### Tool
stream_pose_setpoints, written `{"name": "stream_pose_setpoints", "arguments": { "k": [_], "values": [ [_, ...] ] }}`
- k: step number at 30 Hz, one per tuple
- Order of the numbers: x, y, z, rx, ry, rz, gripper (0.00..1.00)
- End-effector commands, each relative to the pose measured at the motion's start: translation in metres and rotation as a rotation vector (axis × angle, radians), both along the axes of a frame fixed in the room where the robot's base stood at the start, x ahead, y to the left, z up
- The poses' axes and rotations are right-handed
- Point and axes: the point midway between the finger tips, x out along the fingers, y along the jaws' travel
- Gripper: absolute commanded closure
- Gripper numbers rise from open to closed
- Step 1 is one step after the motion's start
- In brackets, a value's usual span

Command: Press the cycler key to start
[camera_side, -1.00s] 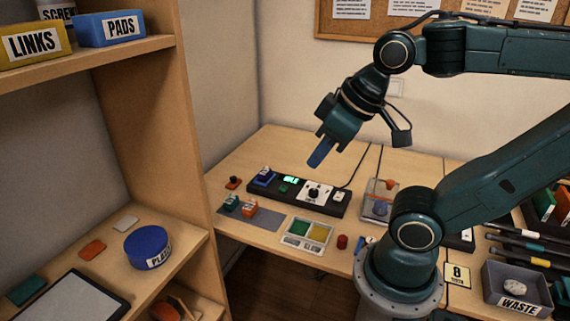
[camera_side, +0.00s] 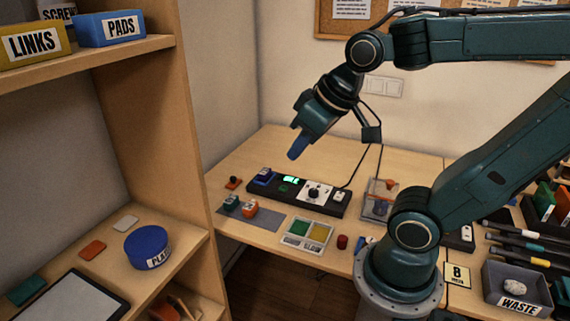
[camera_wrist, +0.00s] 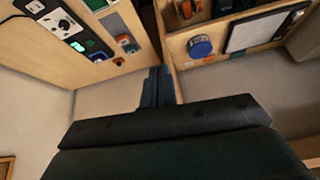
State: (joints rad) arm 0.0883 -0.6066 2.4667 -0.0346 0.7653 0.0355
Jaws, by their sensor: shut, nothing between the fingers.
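The cycler looks to be the long black unit (camera_side: 331,206) on the desk, with a lit green display (camera_side: 291,180), a green key (camera_side: 284,188) and a white panel with a black knob (camera_side: 314,192).
A green and yellow tray (camera_side: 307,234) and a red cap (camera_side: 342,242) are in front. The wooden shelf (camera_side: 150,90) stands close on the left. A cable rises behind the unit's right end.

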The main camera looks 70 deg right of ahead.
Motion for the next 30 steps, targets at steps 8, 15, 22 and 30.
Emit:
{"name": "stream_pose_setpoints", "arguments": {
  "k": [8, 15, 22, 30],
  "values": [
    [0.048, -0.024, -0.010, 0.039, -0.028, -0.107, 1.00],
    [0.086, -0.050, -0.024, 0.077, -0.058, -0.201, 1.00],
    [0.119, -0.081, -0.043, 0.118, -0.092, -0.295, 1.00],
    [0.149, -0.123, -0.071, 0.171, -0.136, -0.413, 1.00]
  ]
}}
